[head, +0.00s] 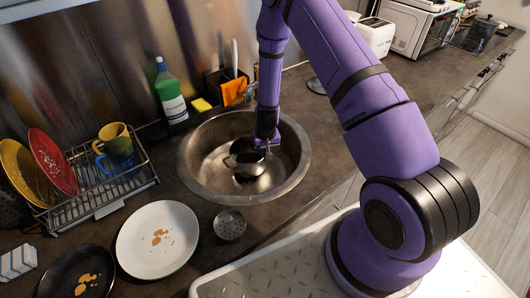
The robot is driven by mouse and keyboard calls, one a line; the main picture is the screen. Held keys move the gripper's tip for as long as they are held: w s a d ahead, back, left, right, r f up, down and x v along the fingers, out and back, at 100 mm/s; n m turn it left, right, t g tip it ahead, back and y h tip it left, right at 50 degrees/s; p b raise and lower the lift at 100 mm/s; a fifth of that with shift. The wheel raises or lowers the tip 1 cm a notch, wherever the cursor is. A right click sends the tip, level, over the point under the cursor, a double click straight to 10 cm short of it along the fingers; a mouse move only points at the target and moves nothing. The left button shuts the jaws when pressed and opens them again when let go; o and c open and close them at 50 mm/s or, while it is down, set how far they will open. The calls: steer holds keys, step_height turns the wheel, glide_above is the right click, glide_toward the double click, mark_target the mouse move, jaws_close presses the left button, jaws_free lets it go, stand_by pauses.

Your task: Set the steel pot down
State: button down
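A small shiny steel pot (243,161) shows inside the round bowl of the metal sink (201,178), left of my gripper. My gripper (267,149) points down over the sink, right at the pot's right side. The fingers are small and dark here, and I cannot make out whether they are closed on the pot's edge or handle. I also cannot tell whether the pot touches the sink bottom.
A dish rack (100,190) with plates and mugs stands at left. A white plate (157,240), a black plate (78,272) and a strainer (229,225) lie in front. A green bottle (169,92) stands behind the sink. Counter right of the sink is partly clear.

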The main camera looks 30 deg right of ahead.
steer(key=shift+f, duration=0.25)
steer(key=c, duration=1.3)
jaws_free()
step_height(320, 180, up, 12)
steer(key=shift+d+r, duration=0.15)
steer(key=shift+d, duration=0.2)
steer(key=shift+s, duration=0.1)
